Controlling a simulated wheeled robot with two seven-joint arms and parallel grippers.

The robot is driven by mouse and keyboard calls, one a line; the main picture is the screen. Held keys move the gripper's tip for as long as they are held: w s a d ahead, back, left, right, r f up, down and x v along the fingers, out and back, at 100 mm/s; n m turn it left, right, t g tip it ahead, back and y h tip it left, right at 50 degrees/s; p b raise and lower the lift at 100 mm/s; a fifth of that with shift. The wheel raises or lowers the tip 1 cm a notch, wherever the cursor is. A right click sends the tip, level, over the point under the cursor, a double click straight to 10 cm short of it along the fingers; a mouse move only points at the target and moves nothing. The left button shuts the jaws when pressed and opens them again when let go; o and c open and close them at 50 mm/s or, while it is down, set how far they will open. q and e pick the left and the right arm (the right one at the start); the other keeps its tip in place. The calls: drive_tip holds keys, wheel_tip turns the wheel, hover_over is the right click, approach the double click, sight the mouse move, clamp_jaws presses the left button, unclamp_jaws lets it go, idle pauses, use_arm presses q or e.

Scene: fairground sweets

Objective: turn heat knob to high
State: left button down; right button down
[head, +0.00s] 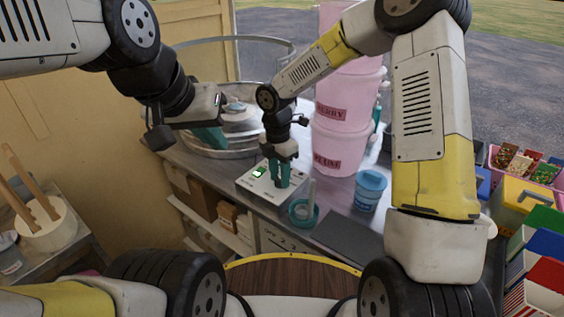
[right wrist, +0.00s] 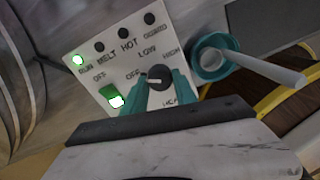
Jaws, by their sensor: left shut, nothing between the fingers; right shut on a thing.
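The heat knob (right wrist: 159,79) is a dark round dial on a pale control panel (right wrist: 95,80), with OFF, LOW and HIGH printed around it. I cannot clearly tell which label its pointer faces. My right gripper (right wrist: 163,92) is shut on the knob, one teal finger on each side. In the head view my right gripper (head: 279,174) reaches down to the panel (head: 251,183) and hides the knob. My left gripper (head: 212,140) is shut and empty beside the round metal bowl.
A green rocker switch (right wrist: 111,96) and a green RUN lamp (right wrist: 78,60) are lit; the other lamps are dark. A teal cup with a pale stick (head: 303,211) stands close right of the panel. The metal bowl (head: 172,105), pink tubs (head: 338,143) and a blue tub (head: 370,190) are nearby.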

drive_tip(key=shift+m, duration=0.3)
drive_tip(key=m, duration=0.5)
drive_tip(key=shift+w+m, duration=0.1)
drive_tip(key=shift+m, duration=0.3)
drive_tip(key=m, duration=0.5)
drive_tip(key=shift+y, duration=0.3)
drive_tip(key=m, duration=0.6)
drive_tip(key=shift+m, duration=0.4)
drive_tip(key=m, duration=0.5)
drive_tip(key=shift+w+d, duration=0.1)
drive_tip(key=shift+d, duration=0.05)
drive_tip(key=shift+m, duration=0.4)
drive_tip(key=c, duration=1)
unclamp_jaws()
